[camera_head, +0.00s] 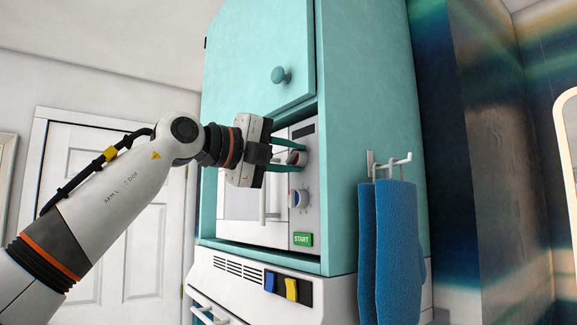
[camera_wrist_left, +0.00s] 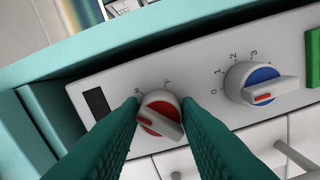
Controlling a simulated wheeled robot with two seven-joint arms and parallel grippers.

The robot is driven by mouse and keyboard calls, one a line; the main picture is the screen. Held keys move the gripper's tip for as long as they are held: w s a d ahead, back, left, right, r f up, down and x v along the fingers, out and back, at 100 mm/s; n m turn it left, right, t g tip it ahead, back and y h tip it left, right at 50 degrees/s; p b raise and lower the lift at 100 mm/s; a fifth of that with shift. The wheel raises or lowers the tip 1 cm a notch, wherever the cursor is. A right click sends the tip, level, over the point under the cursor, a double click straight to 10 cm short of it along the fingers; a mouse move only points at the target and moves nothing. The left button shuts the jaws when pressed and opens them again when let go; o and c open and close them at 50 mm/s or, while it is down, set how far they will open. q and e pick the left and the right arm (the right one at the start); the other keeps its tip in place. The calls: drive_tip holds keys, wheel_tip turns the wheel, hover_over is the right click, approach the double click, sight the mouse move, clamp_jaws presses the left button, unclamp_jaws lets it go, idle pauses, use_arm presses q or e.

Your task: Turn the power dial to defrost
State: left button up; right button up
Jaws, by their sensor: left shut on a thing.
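The power dial is the upper knob on the microwave's panel, with a red face and a raised white grip bar. It shows in the head view (camera_head: 293,157) and in the wrist view (camera_wrist_left: 159,101). My left gripper (camera_head: 303,157) has its green fingers on either side of this dial and is shut on it. In the wrist view the bar lies slanted, its lower right end lowest. The microwave (camera_head: 303,225) is built into a teal cabinet. My right gripper is not in view.
A blue-faced dial (camera_head: 300,198) with numbers sits below the power dial, above a green START button (camera_head: 302,240). The microwave's door handle (camera_head: 263,202) sticks out beside the panel. Blue towels (camera_head: 390,240) hang from a hook rack on the cabinet's right side.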

use_arm(q)
drive_tip(key=n+b, duration=0.1)
drive_tip(key=n, duration=0.3)
drive_tip(key=shift+a+r+n+b, duration=0.1)
drive_tip(key=shift+n+b, duration=0.2)
drive_tip(key=n+b, duration=0.1)
drive_tip(key=n, duration=0.3)
drive_tip(key=shift+n, duration=0.4)
drive_tip(key=o, duration=1)
drive_tip(key=shift+c, duration=0.2)
